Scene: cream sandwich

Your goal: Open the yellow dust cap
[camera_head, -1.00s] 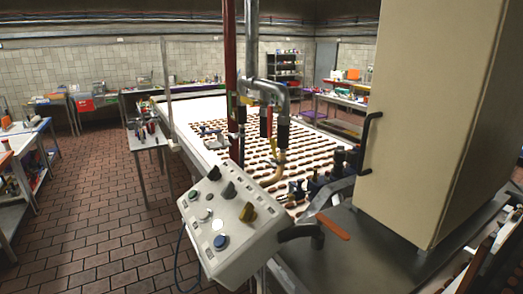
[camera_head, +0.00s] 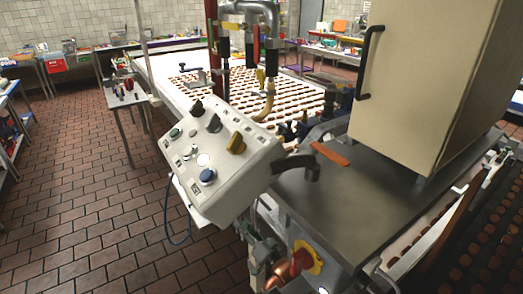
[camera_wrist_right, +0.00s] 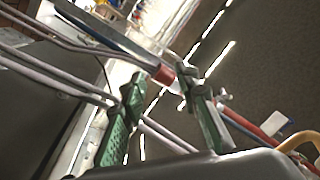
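A yellow knob-like part (camera_head: 237,143) sits on the upper right of the white control panel (camera_head: 205,212). A second yellow part with a red knob (camera_head: 306,258) is low on the machine's front. I cannot tell which, if either, is the dust cap, and neither looks visibly opened. My right gripper (camera_wrist_right: 165,105) shows in the right wrist view, its two green fingers apart with nothing clearly held between them. Metal rails and a red-collared bar lie behind the fingers. I cannot clearly make out a gripper in the head view. My left gripper is not in view.
A large cream cabinet (camera_head: 430,80) stands on the metal machine top (camera_head: 340,195), with an orange-handled tool (camera_head: 330,154) beside it. Behind the panel is a conveyor (camera_head: 170,85) with rows of brown pieces. The tiled floor (camera_head: 75,200) is clear at left.

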